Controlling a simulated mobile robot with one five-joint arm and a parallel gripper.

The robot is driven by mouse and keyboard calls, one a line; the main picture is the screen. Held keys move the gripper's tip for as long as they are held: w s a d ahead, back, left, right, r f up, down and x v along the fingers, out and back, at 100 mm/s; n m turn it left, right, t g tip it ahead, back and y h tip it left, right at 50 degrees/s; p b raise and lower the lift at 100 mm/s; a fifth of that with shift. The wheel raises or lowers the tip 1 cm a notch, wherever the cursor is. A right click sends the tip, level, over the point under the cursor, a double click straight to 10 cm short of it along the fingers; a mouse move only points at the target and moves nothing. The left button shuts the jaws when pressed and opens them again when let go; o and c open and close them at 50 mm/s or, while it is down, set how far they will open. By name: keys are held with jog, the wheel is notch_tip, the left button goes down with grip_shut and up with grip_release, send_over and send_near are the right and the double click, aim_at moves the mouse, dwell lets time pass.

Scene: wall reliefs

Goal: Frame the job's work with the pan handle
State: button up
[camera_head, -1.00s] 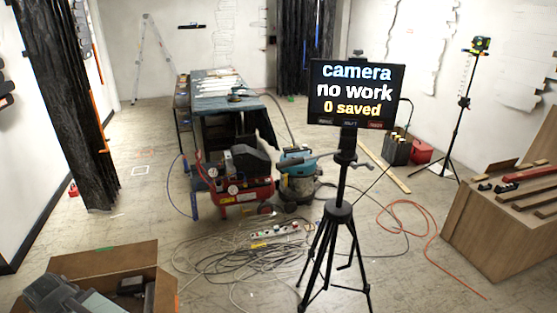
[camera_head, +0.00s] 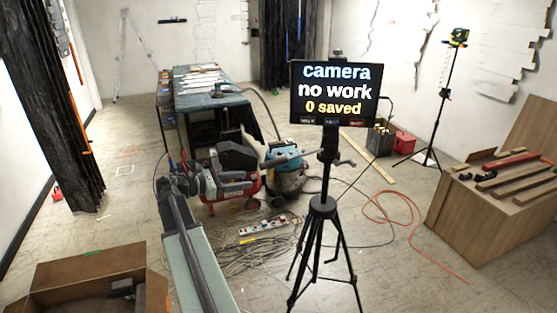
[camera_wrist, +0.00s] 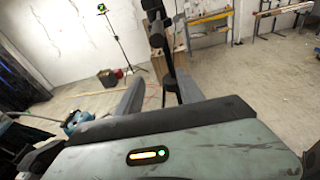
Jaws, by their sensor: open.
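A camera screen (camera_head: 334,92) on a black tripod (camera_head: 322,210) reads "camera", "no work" and "0 saved". A dark bar, apparently the pan handle (camera_head: 290,158), sticks out left from the tripod head, in front of the blue vacuum. A short crank shows on the head's right. My gripper (camera_head: 190,182) is left of the tripod, apart from the handle. In the wrist view my gripper (camera_wrist: 160,92) is open. Dark upright parts of the tripod (camera_wrist: 158,40) show beyond and between its fingers; the handle is hard to tell apart there.
A red compressor (camera_head: 230,183) and blue vacuum (camera_head: 285,175) stand behind. Cables and a power strip (camera_head: 263,226) lie on the floor. A cardboard box (camera_head: 90,275) is front left, a wooden crate (camera_head: 470,215) right. A laser level (camera_head: 458,38) stands on its own tripod.

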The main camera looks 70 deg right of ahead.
aim_at(277, 163)
jog(key=s+d+r, duration=0.1)
jog(key=s+d, duration=0.1)
jog(key=s, duration=0.1)
jog(key=s+d+r+g, duration=0.1)
jog(key=s+d, duration=0.2)
jog(key=s, duration=0.1)
jog(key=s+d+r+g, duration=0.1)
jog(key=s+d+r, duration=0.1)
jog(key=s+d, duration=0.1)
jog(key=shift+s+d+n, duration=0.1)
jog(key=shift+s+n, duration=0.05)
jog(key=shift+n, duration=0.25)
grip_shut()
dwell(0.9)
